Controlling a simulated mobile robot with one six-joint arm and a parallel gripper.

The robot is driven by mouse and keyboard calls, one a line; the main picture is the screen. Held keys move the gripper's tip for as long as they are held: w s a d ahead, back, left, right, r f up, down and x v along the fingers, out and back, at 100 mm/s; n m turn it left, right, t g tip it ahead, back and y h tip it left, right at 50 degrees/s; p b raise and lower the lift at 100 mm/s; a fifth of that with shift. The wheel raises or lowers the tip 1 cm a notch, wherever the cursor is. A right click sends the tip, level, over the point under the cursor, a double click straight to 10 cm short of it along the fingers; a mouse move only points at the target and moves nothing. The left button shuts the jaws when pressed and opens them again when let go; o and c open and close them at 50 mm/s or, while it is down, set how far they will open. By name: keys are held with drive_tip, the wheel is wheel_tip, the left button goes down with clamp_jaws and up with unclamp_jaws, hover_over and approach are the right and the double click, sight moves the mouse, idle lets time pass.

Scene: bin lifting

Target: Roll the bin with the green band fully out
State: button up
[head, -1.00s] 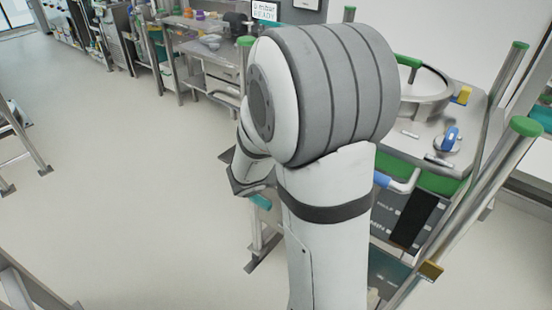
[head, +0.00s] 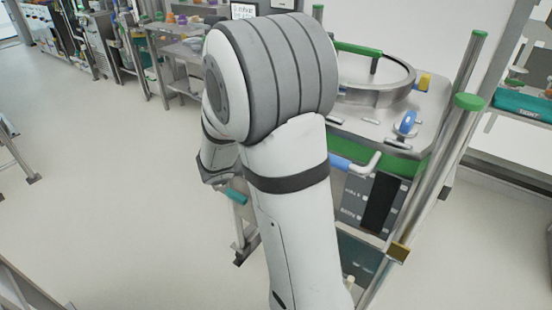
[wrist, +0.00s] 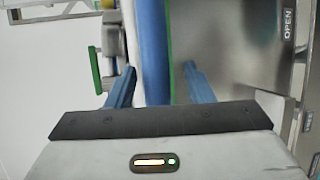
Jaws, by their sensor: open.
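The bin with the green band (head: 436,158) is a metal unit with a round-rimmed top, standing between upright posts at the right of the head view. A handle with a blue grip (head: 345,164) sticks out at its front. My arm covers its left side. In the wrist view my gripper (wrist: 157,85) is open, with two blue fingers apart. A blue upright bar (wrist: 153,45) shows between the fingers, with a thin green edge and a grey metal panel to its right. I cannot tell whether the fingers touch the bar. In the head view my fingers are hidden behind my arm.
Posts with green caps (head: 468,101) flank the bin at right. A brass-coloured block (head: 399,252) sits low on the frame. Benches with equipment (head: 180,55) line the back left. The pale floor (head: 110,150) at left is largely clear.

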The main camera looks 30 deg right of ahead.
drive_tip(key=shift+a, duration=0.1)
drive_tip(key=shift+a, duration=0.1)
drive_tip(key=a+r, duration=0.1)
drive_tip(key=a, duration=0.6)
drive_tip(key=shift+a+r, duration=0.2)
drive_tip(key=shift+c, duration=0.2)
